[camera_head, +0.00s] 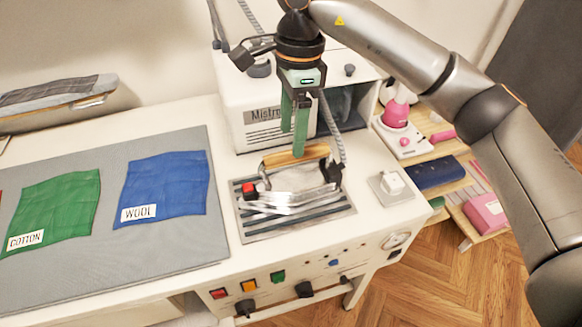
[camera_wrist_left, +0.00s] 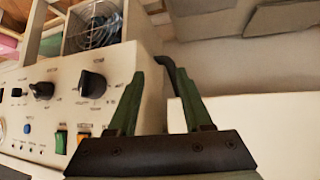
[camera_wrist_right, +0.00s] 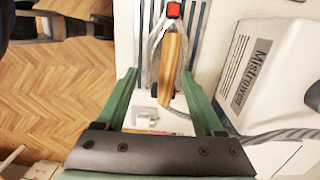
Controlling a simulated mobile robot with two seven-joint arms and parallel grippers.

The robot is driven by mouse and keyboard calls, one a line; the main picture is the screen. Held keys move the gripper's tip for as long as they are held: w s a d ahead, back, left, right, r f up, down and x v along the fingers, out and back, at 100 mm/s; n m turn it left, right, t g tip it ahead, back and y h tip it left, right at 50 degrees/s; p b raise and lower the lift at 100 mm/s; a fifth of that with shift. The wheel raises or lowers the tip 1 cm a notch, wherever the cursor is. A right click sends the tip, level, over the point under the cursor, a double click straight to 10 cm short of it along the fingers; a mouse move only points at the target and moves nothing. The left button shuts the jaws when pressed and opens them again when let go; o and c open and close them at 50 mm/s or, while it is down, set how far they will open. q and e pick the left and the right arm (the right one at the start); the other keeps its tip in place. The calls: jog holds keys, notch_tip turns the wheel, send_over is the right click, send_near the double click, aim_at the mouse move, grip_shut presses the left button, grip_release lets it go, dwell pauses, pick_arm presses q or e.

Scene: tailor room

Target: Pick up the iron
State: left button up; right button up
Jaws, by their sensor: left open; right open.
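The iron (camera_head: 295,181) has a wooden handle and a silver body and rests on a slatted metal rest on the white ironing station. In the right wrist view its wooden handle (camera_wrist_right: 172,68) lies ahead of the fingers, between their lines. My right gripper (camera_head: 294,150) points down just above the handle, open and empty. It also shows in the right wrist view (camera_wrist_right: 165,92). My left gripper (camera_wrist_left: 152,88) shows only in its own wrist view, open and empty, beside the station's front panel with knobs. The left arm is not in the head view.
A white steam box (camera_head: 262,130) stands behind the iron, with a grey hose running to it. A grey mat (camera_head: 150,255) with green and blue cloths lies to the left. A small white switch box (camera_head: 391,184) sits right of the rest. Shelves with pink items stand farther right.

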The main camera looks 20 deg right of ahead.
jog(key=shift+w+d+r+h, duration=0.3)
jog(key=shift+w+d+r, duration=0.2)
jog(key=shift+d, duration=0.2)
jog(key=shift+w+d+f, duration=0.15)
jog(key=shift+d+f, duration=0.05)
send_over(298, 179)
notch_tip(298, 179, down, 7)
jog(key=shift+f, duration=0.2)
notch_tip(298, 179, down, 4)
jog(key=shift+f+p, duration=0.1)
jog(key=shift+p, duration=0.5)
jog(key=shift+f, duration=0.15)
jog(key=shift+f+b, duration=0.2)
jog(key=shift+b, duration=0.2)
grip_shut()
dwell(0.6)
